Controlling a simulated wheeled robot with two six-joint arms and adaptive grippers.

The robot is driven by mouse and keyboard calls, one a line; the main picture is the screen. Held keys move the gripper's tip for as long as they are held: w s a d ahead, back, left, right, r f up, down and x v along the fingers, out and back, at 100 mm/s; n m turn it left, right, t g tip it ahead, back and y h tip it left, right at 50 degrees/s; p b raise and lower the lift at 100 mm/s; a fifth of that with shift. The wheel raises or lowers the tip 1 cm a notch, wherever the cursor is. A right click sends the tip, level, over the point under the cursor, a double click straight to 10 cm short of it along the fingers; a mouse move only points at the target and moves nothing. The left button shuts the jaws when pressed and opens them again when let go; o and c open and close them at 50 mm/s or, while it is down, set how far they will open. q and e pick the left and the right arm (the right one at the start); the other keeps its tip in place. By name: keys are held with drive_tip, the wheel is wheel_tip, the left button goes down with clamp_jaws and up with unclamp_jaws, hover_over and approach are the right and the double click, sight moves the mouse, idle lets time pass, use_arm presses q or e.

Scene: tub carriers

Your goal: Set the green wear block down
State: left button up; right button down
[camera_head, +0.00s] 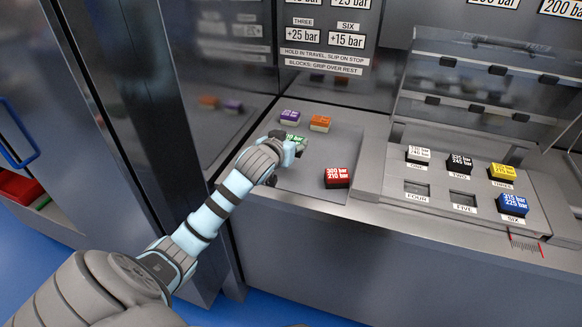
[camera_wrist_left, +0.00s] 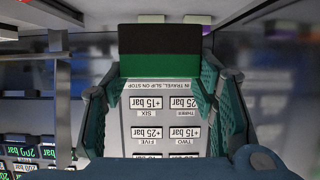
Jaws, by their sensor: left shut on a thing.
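The green wear block (camera_head: 293,139) is at my left gripper (camera_head: 287,149), over the back left part of the grey recessed tray (camera_head: 310,178). In the left wrist view, the green and black block (camera_wrist_left: 160,55) sits between the teal fingertips of that gripper (camera_wrist_left: 160,75), which is shut on it. The gripper and wrist partly hide the block in the head view. I cannot tell whether its underside touches the tray. My right gripper is not in view.
A purple block (camera_head: 289,117) and an orange block (camera_head: 320,123) lie just behind; a red block (camera_head: 337,178) lies at the front right. The slotted rack (camera_head: 440,193) holds white, black, yellow and blue blocks; slots FOUR and FIVE are empty. A clear panel (camera_head: 490,85) stands behind it.

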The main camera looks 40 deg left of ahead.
use_arm(q)
wheel_tip(320, 180, down, 8)
drive_tip(key=shift+f+b, duration=0.15)
drive_tip(key=shift+b, duration=0.65)
drive_tip(key=o, duration=1.2)
drive_tip(key=shift+o, duration=0.2)
drive_tip(key=shift+s, duration=0.1)
drive_tip(key=p+v, duration=0.3)
drive_tip(key=v, duration=0.9)
